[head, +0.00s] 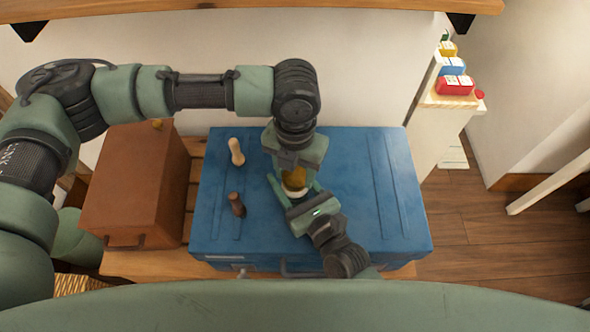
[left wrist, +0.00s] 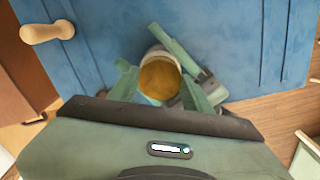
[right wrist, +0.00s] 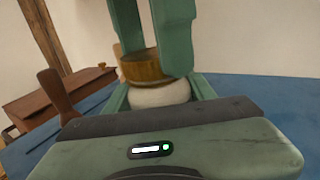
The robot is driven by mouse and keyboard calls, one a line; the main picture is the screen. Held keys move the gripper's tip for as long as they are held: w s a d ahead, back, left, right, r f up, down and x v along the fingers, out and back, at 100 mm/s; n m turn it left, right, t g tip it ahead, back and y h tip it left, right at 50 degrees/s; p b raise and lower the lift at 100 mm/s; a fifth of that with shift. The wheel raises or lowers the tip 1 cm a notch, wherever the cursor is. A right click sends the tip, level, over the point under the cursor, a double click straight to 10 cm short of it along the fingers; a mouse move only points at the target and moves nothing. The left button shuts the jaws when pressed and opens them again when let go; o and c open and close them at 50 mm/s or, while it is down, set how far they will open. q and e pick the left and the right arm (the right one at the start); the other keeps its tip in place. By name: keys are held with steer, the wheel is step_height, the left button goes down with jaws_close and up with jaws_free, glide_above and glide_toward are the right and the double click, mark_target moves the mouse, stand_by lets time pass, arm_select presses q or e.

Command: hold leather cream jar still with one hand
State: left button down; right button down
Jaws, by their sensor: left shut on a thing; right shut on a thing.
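The leather cream jar (head: 294,181) stands on the blue trunk, with a white body (right wrist: 160,95) and an amber-brown lid (right wrist: 143,66). My left gripper (head: 291,174) comes down from above, its fingers shut on the lid from both sides. The lid also shows between its fingers in the left wrist view (left wrist: 159,77). My right gripper (head: 297,190) reaches in low from the front and is shut on the white body. The two grippers hide much of the jar in the head view.
The blue trunk (head: 345,165) carries a pale wooden peg-like piece (head: 236,152) and a dark brown one (head: 236,204) left of the jar. A brown box (head: 135,185) stands further left. A white shelf (head: 425,125) with small coloured boxes is at right. The trunk's right side is clear.

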arm_select(q)
steer(key=n, duration=1.5)
steer(key=shift+n, duration=0.3)
steer(key=n, duration=0.7)
steer(key=shift+n, duration=0.4)
steer(key=n, duration=0.5)
steer(key=shift+s, duration=0.1)
steer(key=n, duration=0.5)
steer(key=shift+d+r+n, duration=0.1)
steer(key=shift+n, duration=0.2)
steer(key=n, duration=0.5)
steer(key=shift+n, duration=0.3)
steer(key=n, duration=0.4)
steer(key=shift+n, duration=0.4)
steer(key=n, duration=0.5)
steer(key=shift+r, duration=0.1)
steer(key=shift+r, duration=0.2)
